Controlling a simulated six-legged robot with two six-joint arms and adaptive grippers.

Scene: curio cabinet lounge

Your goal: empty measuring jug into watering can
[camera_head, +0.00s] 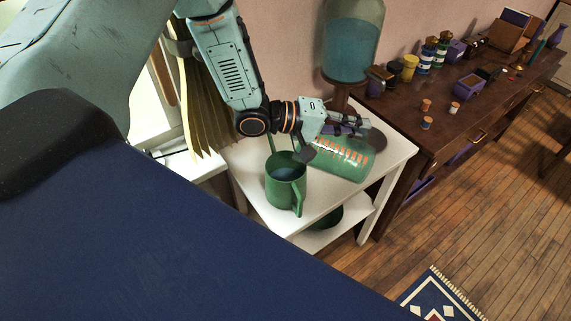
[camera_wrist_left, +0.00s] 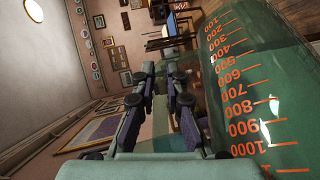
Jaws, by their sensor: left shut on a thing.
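The measuring jug (camera_head: 340,160) is clear green with orange marks, and its scale fills the right of the left wrist view (camera_wrist_left: 245,90). My left gripper (camera_head: 352,128) is shut on the jug, partly covering its upper side; its fingers show in the left wrist view (camera_wrist_left: 165,85). The jug lies tipped well over, its left end close to the top of the green watering can (camera_head: 285,190). I cannot tell whether they touch or how much liquid is in the jug. The can stands upright on the white side table, its inside dark bluish. My right gripper is not in view.
The white side table (camera_head: 375,178) has a lower shelf with a dark green round thing (camera_head: 328,216). A glass vessel of blue liquid (camera_head: 352,45) stands behind. A dark wooden desk (camera_head: 400,115) with bottles and small boxes stands right. A book with yellowish pages (camera_head: 196,100) is left.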

